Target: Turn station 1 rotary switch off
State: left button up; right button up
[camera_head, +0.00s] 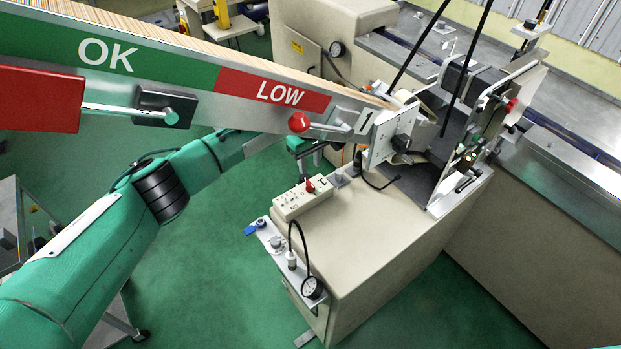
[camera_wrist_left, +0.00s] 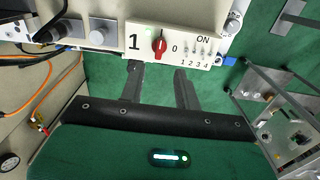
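The station 1 switch panel is a cream box (camera_head: 297,203) on the front machine's top in the head view. It carries a red rotary knob (camera_head: 310,186). In the left wrist view the panel (camera_wrist_left: 215,50) is at the top, with the red knob (camera_wrist_left: 159,46) between a large "1" and a smaller "0". The knob looks roughly upright there; which mark it points to I cannot tell. My left gripper (camera_wrist_left: 158,70) is open and empty, its fingertips just short of the knob, one to each side. In the head view my left gripper (camera_head: 305,155) is partly hidden behind the stick chute. My right gripper is out of view.
The stick chute (camera_head: 222,78) with OK and LOW bands crosses above my left arm. A plate with a gauge (camera_head: 312,288) and black hose sits at the machine's front-left corner. Small toggles (camera_wrist_left: 198,49) sit beside the knob. Green floor is open left of the machine.

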aim_at(310, 184)
pick_arm(q)
notch_tip(310, 184, down, 8)
jog(key=shift+f+p, duration=0.1)
jog(key=shift+p, duration=0.25)
jog(key=shift+c, duration=0.2)
grip_shut()
